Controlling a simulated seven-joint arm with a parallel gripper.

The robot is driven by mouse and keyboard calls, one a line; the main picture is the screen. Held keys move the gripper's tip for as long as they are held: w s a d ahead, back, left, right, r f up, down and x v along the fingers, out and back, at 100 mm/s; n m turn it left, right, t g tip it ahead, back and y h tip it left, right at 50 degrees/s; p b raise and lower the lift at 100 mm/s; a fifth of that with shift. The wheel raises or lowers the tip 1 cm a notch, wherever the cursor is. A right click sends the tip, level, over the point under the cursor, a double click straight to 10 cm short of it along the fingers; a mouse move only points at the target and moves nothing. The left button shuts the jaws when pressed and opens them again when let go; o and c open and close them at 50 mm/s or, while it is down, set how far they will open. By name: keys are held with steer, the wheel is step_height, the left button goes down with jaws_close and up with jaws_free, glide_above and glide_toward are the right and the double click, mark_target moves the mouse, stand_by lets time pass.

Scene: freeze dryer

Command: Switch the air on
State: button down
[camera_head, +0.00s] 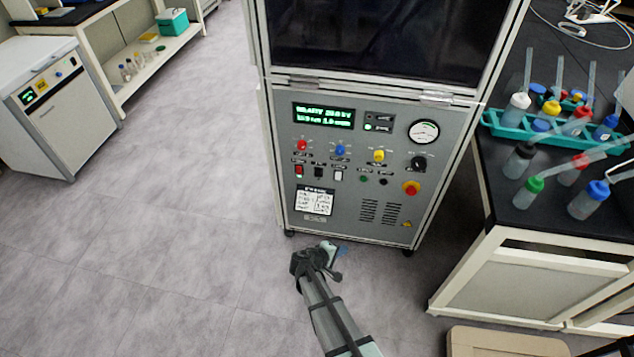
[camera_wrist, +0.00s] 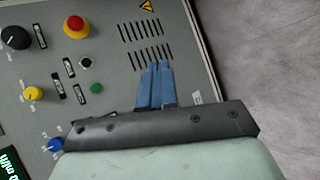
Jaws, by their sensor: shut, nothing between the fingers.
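The freeze dryer's grey control panel (camera_head: 345,200) faces me, with a lit green display (camera_head: 322,115) at its upper left. It has red (camera_head: 302,145), blue (camera_head: 340,150) and yellow (camera_head: 379,155) knobs, and below them a red rocker switch (camera_head: 299,170), a black one (camera_head: 318,172) and a white one (camera_head: 338,175). A green button (camera_head: 363,179) and a black button (camera_head: 383,181) sit to their right. The labels are too small to read, so I cannot tell which control is the air. My gripper (camera_head: 339,249) is low before the panel; its blue fingers (camera_wrist: 158,66) are together and empty, over the vent slots in the wrist view.
A red stop button (camera_head: 411,187), black knob (camera_head: 418,163) and gauge (camera_head: 423,131) are on the panel's right. A black bench (camera_head: 560,210) with bottles stands close at right. Open floor (camera_head: 180,230) lies at left, with a white cabinet (camera_head: 65,120) beyond.

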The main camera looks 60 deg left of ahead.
mark_target(318, 176)
steer(key=a+r+n+y, duration=0.3)
steer(key=a+y, duration=0.2)
steer(key=a, duration=0.4)
steer(key=s+a+r+n+y, duration=0.1)
steer(key=a+r+n+y, duration=0.1)
steer(key=a+y, duration=0.3)
steer(key=a+r, duration=0.1)
steer(key=a, duration=0.3)
steer(key=shift+n+y, duration=0.4)
steer(key=shift+s, duration=0.1)
steer(key=shift+a, duration=0.1)
steer(key=x, duration=1.4)
steer(key=shift+r, duration=0.15)
